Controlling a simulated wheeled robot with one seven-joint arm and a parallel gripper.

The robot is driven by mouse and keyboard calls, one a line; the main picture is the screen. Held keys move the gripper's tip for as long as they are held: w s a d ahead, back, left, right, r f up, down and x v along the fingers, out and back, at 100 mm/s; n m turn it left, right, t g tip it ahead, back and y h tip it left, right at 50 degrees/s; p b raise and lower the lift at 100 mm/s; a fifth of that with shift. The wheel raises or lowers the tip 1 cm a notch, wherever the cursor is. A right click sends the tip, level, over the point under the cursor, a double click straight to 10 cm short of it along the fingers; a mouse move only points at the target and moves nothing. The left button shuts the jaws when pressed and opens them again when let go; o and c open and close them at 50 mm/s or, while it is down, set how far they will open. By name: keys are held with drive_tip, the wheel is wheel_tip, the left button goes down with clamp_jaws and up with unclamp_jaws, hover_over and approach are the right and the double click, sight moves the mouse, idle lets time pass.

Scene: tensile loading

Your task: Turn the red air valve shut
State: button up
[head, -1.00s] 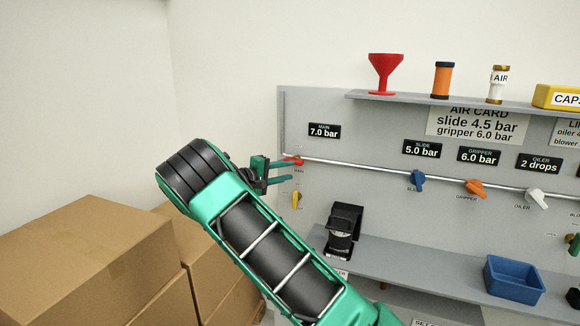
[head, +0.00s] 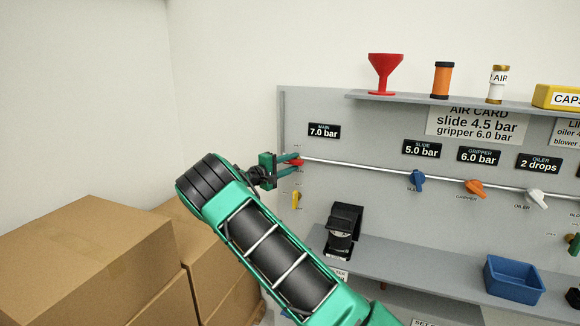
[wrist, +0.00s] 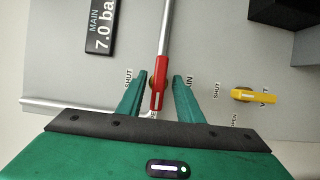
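The red air valve (wrist: 157,90) sits on the wall panel at the left end of the metal pipe, below the MAIN 7.0 bar sign. In the wrist view its red handle lies in line with the pipe and points towards my palm. My gripper (wrist: 162,82) is open, with one green finger on each side of the handle and a visible gap to both. In the head view my gripper (head: 297,164) is at the valve and hides part of it; a bit of red valve (head: 297,162) shows between the fingers.
A yellow valve (wrist: 255,96) is close beside the red one, below it in the head view (head: 296,200). Blue (head: 417,180), orange (head: 475,188) and white (head: 537,198) valves line the pipe to the right. Cardboard boxes (head: 90,255) stand at left. A black device (head: 342,230) sits on the lower shelf.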

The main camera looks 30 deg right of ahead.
drive_tip(key=shift+w+d, duration=0.1)
drive_tip(key=shift+d, duration=0.35)
